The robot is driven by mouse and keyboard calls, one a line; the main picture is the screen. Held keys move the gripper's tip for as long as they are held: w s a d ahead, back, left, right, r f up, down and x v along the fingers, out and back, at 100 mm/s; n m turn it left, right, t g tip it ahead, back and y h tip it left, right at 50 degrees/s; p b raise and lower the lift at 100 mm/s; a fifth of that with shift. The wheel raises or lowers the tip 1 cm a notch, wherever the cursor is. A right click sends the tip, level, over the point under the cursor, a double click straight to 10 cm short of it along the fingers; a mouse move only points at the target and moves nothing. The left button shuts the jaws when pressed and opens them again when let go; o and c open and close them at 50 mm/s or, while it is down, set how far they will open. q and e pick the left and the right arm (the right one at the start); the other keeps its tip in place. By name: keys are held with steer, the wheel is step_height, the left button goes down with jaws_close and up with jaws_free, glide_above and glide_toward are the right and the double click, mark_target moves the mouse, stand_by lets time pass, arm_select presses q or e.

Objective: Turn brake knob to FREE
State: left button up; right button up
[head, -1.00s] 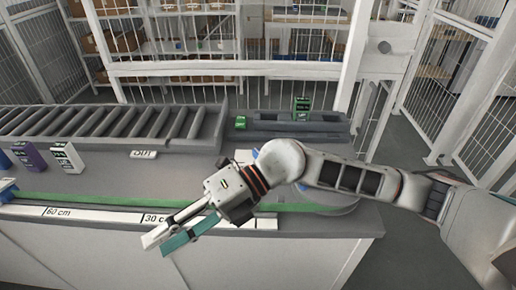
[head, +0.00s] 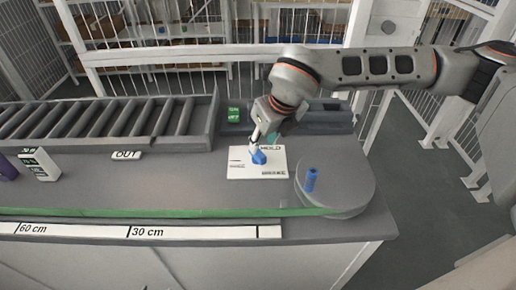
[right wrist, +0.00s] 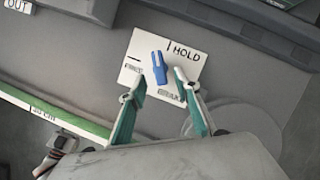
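The brake knob (head: 259,157) is blue and sits on a white plate (head: 240,172) marked HOLD at the top right, with a smaller FREE label at the left. In the right wrist view the knob (right wrist: 159,67) has a pale stripe on top and points up the picture, roughly at the HOLD tick. My right gripper (right wrist: 159,80) is open, with teal-and-white fingers on either side of the knob's near end; I cannot tell whether they touch it. In the head view the right gripper (head: 264,138) is above the plate. Part of my left arm shows at the wrist view's lower left.
A round grey disc (head: 345,195) with a blue peg (head: 311,180) stands right of the plate. A roller conveyor (head: 120,125) and an OUT label (head: 126,155) are at left. A green box (head: 234,115) is behind the plate. A ruler strip (head: 90,231) runs along the front edge.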

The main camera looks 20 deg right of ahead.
mark_target(258, 152)
steer(key=x, duration=0.5)
steer(key=shift+w+a+f, duration=0.1)
steer(key=shift+f, duration=0.25)
jaws_close()
